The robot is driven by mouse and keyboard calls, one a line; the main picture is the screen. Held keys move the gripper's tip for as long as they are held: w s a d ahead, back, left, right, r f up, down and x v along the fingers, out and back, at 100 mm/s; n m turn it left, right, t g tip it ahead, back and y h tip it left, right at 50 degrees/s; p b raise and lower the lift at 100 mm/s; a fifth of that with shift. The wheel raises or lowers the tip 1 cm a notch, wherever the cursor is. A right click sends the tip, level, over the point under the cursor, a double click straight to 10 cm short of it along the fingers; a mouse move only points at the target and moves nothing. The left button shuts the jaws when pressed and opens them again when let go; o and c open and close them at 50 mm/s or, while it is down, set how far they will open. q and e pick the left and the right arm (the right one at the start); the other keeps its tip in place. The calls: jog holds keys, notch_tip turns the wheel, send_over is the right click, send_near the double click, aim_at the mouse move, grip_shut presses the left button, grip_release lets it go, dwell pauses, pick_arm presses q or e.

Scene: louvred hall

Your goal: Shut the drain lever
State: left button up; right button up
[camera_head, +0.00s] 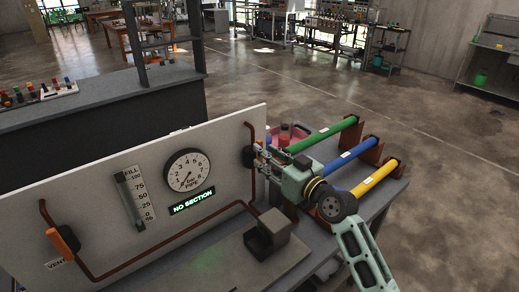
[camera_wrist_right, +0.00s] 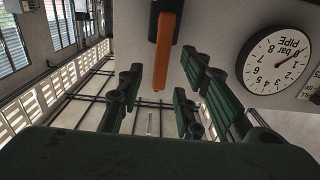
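A pale panel (camera_head: 100,195) stands upright on the bench. At its right end a dark lever mount (camera_head: 248,156) sits on a brown pipe, beside my right gripper (camera_head: 264,160). In the right wrist view an orange lever (camera_wrist_right: 163,55) on a dark mount lies between the spread fingers of my right gripper (camera_wrist_right: 160,100); I cannot tell whether they touch it. Its label is not visible. A second orange lever (camera_head: 65,240), marked VENT, is at the panel's left end. The dial (camera_head: 187,170) and the FILL scale (camera_head: 132,200) are between them. My left gripper is not in view.
Green (camera_head: 325,134), blue (camera_head: 330,166) and yellow (camera_head: 375,178) tubes lie on a rack right of the panel, close to my right arm. A dark grey block (camera_head: 267,235) stands on the bench in front. A dark counter (camera_head: 100,115) is behind.

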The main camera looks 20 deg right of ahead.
jog(key=shift+b+x, duration=0.35)
jog(key=shift+x, duration=1.65)
jog(key=shift+s, duration=0.1)
jog(key=shift+c, duration=0.5)
grip_shut()
